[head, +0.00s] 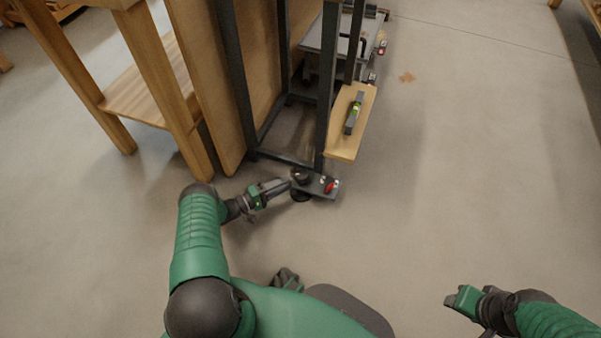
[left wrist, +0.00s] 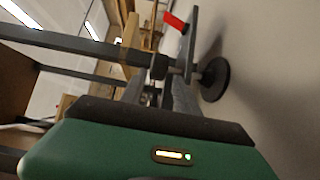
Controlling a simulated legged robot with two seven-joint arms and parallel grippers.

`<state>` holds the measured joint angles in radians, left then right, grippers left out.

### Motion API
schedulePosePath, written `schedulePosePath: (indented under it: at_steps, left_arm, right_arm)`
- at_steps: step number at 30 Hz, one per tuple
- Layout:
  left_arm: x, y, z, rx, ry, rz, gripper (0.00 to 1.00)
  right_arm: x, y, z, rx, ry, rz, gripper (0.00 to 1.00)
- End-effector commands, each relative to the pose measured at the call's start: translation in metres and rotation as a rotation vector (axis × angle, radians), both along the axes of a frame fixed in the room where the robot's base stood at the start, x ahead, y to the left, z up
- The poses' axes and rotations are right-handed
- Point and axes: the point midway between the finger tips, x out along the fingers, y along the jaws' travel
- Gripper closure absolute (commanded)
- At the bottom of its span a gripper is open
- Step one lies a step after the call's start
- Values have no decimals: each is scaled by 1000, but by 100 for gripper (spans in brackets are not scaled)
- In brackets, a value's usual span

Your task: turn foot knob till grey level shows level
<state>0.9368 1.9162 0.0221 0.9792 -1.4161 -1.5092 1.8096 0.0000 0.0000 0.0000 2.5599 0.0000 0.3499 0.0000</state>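The dark foot knob (head: 301,176) sits on a grey bracket at the bottom of the dark metal frame. In the left wrist view the knob (left wrist: 159,67) shows at the fingertips. My left gripper (head: 287,187) reaches the knob from the left; its fingers (left wrist: 158,88) are a little apart, and whether they press on the knob is unclear. The grey level (head: 353,113) lies on a wooden board, with a green-yellow vial too small to read. My right gripper (head: 465,300) is far from the knob at lower right, its fingers unclear.
A red lever (head: 330,186) is on the bracket beside the knob, and a round foot pad (left wrist: 214,79) is below. The wooden board (head: 345,148) overhangs the bracket from behind. A wooden table (head: 150,90) stands at left. The floor at right is clear.

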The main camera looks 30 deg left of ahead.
Motion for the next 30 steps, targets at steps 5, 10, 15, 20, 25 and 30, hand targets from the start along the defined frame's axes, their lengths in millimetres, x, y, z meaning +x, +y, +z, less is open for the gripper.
schedulePosePath:
  at_steps: [5, 10, 15, 20, 25, 30]
  left_arm:
    - [-40, 20, 1, 0, 2, 2, 63]
    - [-57, 29, -1, -1, 2, 2, 63]
    - [-59, 30, -2, -1, 2, 1, 63]
    - [-59, 30, -2, -1, 2, 1, 63]
    - [-55, 32, 0, 12, 2, 5, 63]
    - [10, 63, 33, 264, 33, 86, 63]
  right_arm:
    - [0, 0, 13, 0, 0, 0, 53]
    - [0, 0, 15, 0, 0, 0, 53]
    - [0, 0, 15, 0, 0, 0, 53]
    - [0, 0, 15, 0, 0, 0, 53]
    - [0, 0, 15, 0, 0, 0, 53]
    - [0, 0, 15, 0, 0, 0, 53]
